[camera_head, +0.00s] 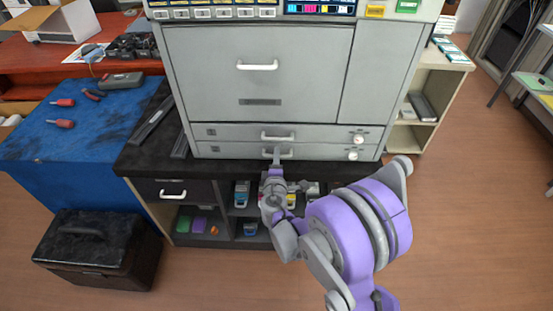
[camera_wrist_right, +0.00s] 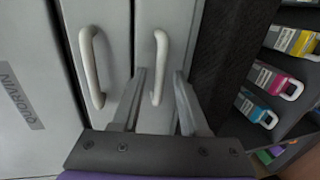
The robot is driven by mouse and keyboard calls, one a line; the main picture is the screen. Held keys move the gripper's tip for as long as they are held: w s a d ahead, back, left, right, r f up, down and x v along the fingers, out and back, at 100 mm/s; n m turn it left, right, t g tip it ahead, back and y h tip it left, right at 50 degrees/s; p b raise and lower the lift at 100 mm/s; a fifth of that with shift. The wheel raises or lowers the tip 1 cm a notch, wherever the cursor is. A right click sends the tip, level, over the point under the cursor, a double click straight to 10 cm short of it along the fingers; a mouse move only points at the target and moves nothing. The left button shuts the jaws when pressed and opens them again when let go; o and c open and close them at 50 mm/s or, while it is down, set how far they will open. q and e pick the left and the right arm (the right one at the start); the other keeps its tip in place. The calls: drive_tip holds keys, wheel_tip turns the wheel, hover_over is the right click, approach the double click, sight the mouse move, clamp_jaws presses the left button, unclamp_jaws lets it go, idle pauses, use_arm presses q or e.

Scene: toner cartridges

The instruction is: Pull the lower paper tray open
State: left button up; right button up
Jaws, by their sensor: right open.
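The printer's lower paper tray (camera_head: 230,151) is a grey drawer front at the bottom of the machine, flush with the body. Its white handle (camera_head: 277,152) is partly hidden by my right gripper (camera_head: 276,160). In the right wrist view the lower tray's handle (camera_wrist_right: 160,60) lies between the tips of my right gripper (camera_wrist_right: 160,78). The fingers stand apart on either side of the handle, not closed on it. The upper tray's handle (camera_wrist_right: 91,65) is left of the fingers there. My left gripper is not in view.
The printer stands on a dark cabinet (camera_head: 140,158) with shelves of toner cartridges (camera_wrist_right: 255,108) below. A blue workbench (camera_head: 80,155) with tools and a black case (camera_head: 98,250) are at the left. Open wooden floor (camera_head: 470,220) is at the right.

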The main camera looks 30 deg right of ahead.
drive_tip(key=shift+w, duration=0.1)
clamp_jaws()
idle(1.4)
